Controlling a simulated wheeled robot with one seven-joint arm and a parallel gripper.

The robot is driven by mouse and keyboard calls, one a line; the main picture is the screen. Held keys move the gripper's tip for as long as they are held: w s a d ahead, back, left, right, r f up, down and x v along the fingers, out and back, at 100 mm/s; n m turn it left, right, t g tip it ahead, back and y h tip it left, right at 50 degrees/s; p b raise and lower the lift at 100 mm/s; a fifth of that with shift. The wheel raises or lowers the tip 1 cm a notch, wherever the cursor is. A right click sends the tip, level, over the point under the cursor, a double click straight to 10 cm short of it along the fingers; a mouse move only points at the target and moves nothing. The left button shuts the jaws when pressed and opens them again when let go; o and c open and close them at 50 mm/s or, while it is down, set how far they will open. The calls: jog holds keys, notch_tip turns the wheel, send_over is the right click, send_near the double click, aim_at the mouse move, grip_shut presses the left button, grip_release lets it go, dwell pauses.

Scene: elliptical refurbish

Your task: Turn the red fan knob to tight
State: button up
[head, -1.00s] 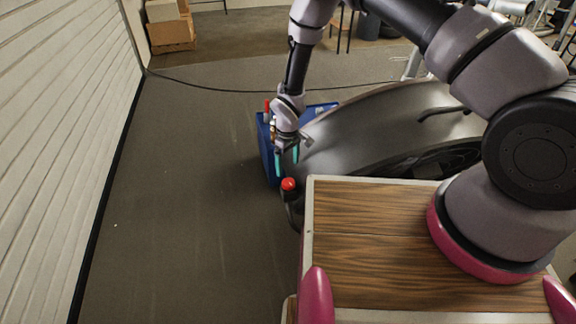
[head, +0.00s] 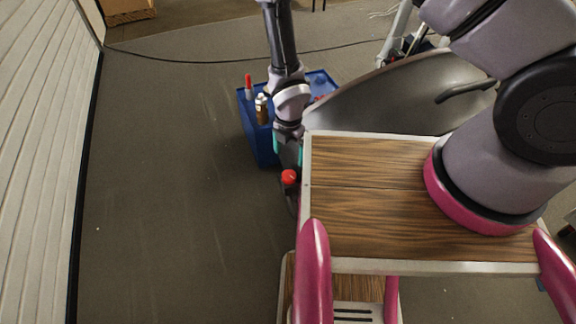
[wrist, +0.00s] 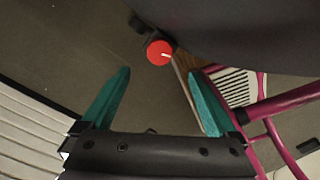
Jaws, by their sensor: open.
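The red fan knob (head: 289,177) sits on a dark mount at the side of the grey machine (head: 415,95), beside my wooden-topped base. In the wrist view the red knob (wrist: 160,52) shows its round face with a short white mark, pointing to the right. My gripper (head: 287,153) is just behind the knob in the head view, partly hidden by the arm. In the wrist view my gripper (wrist: 158,92) is open, with its two teal fingers apart and empty. The knob lies beyond the fingertips, roughly centred between them; no touch shows.
A blue crate (head: 262,145) holding bottles stands on the floor behind the gripper. The grey machine's large curved cover fills the top right of the wrist view. A white slatted wall (head: 40,120) runs along the left.

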aim_at(289, 175)
notch_tip(289, 175, down, 10)
jog(key=shift+f, duration=0.1)
jog(key=shift+c, duration=0.3)
jog(key=c, duration=1.3)
jog(key=m, duration=0.4)
jog(key=shift+m, duration=0.3)
jog(key=o, duration=1.4)
jog(key=shift+c, duration=0.2)
